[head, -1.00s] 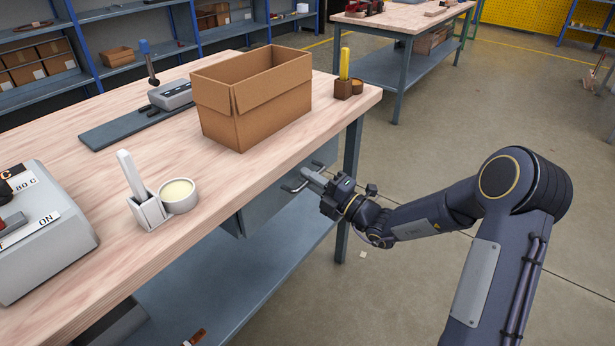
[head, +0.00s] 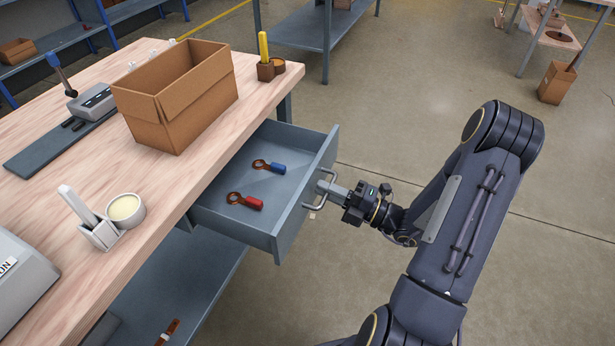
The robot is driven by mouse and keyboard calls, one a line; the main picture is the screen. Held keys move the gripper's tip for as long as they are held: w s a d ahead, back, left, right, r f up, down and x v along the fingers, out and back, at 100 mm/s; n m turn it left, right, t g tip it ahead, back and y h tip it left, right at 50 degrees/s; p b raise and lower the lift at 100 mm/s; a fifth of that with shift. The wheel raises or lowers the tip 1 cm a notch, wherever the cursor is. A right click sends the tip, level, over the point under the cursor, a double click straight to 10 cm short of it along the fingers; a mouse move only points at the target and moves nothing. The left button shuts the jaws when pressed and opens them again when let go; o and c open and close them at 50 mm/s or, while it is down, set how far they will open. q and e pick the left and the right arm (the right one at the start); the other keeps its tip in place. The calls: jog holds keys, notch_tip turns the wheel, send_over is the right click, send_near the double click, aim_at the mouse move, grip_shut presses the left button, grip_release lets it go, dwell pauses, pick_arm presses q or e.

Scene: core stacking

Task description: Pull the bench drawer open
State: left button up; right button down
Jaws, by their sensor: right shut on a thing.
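The grey bench drawer (head: 238,216) stands pulled out from under the wooden bench top, with its inside showing. Its bar handle (head: 320,196) is on the front panel. My right gripper (head: 331,188) is shut on the handle, coming in from the right. Inside the drawer lie a ring-ended tool with a blue grip (head: 277,168) and one with a red grip (head: 252,203). My left gripper is not in view.
The wooden bench (head: 170,208) carries an open cardboard box (head: 182,105), a white cup (head: 126,209), a white holder (head: 99,236) and a yellow-handled tool (head: 264,47). A lower shelf (head: 185,275) is under the drawer.

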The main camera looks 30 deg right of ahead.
jog(key=shift+v, duration=0.9)
jog(key=shift+r, duration=0.15)
jog(key=c, duration=1.6)
grip_release()
jog(key=shift+c, duration=0.2)
jog(key=v, duration=0.8)
jog(key=shift+p, duration=0.35)
